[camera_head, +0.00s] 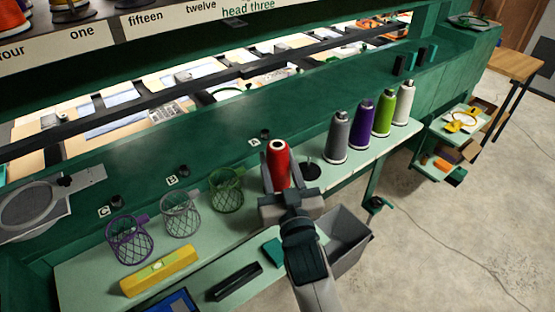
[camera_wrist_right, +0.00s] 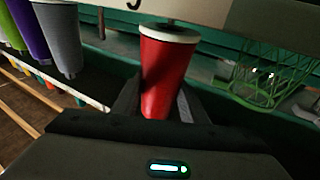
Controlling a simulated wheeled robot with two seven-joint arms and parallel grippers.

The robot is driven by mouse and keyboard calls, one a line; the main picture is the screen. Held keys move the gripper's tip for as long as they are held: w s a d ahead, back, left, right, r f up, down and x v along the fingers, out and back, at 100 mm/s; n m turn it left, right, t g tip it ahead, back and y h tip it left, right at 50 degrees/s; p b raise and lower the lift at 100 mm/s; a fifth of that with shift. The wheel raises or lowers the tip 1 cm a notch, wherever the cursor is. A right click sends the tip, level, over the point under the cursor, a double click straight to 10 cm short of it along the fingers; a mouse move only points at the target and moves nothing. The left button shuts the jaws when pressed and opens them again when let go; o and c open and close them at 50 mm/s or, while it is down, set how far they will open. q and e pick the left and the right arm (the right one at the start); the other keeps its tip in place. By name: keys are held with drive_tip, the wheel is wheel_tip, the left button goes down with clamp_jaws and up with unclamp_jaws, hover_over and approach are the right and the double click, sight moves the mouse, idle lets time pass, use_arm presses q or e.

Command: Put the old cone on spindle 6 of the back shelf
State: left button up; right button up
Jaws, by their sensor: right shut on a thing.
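My right gripper (camera_head: 284,190) is shut on a red cone (camera_head: 279,158) with a pale top, held upright above the mint-green shelf's front side. In the right wrist view the red cone (camera_wrist_right: 164,75) stands between both fingers. To its right, a bare dark spindle base (camera_head: 310,171) shows on the mint-green shelf (camera_head: 345,178). Beyond it stand a grey cone (camera_head: 338,138), a purple cone (camera_head: 362,125), a lime-green cone (camera_head: 384,113) and a white cone (camera_head: 404,102). No spindle numbers are readable there. My left gripper is not in view.
Purple (camera_head: 130,240), grey (camera_head: 180,215) and green (camera_head: 227,192) wire baskets hang at left, by lettered tags. A yellow level (camera_head: 160,271) and a black bar (camera_head: 236,281) lie below. A grey bin (camera_head: 352,240) stands behind my wrist. Open floor lies to the right.

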idle(0.5)
drive_tip(key=shift+f, duration=0.25)
drive_tip(key=o, duration=1.2)
